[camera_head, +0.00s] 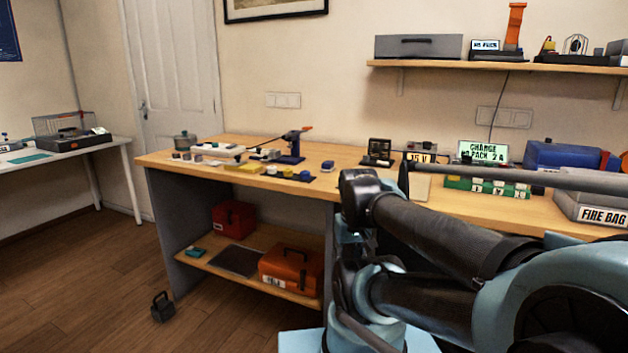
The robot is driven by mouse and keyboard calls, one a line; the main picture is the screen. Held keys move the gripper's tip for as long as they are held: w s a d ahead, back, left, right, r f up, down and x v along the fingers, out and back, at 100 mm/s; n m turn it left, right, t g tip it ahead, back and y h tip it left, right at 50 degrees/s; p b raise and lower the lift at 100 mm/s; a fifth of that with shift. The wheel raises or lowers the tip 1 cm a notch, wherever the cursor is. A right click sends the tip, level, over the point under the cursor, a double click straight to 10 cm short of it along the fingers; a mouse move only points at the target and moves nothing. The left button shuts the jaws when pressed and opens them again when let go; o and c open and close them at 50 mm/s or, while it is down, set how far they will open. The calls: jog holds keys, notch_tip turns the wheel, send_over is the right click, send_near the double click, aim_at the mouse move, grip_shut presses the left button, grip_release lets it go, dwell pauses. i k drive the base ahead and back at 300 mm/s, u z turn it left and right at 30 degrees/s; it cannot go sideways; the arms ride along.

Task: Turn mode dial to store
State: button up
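I cannot make out a mode dial in this view. A lit sign or screen (483,152) on the right part of the workbench reads roughly "CHARGE", "PACK" and "2 A". A smaller display (422,157) to its left reads about "15 V". A dark device (379,151) stands left of that display. Any dial on these devices is too small to tell or hidden. My dark and light-blue arm fills the lower right and covers part of the bench. The fingers of my gripper do not show.
A green strip (470,184) with several white pieces lies before the screen. A blue case (568,155) and a grey fire bag box (592,208) stand at the right. Small parts cover the wooden bench's (345,158) left half. A shelf (420,66) hangs above.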

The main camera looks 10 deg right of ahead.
aim_at(466, 159)
jog(key=z, duration=1.3)
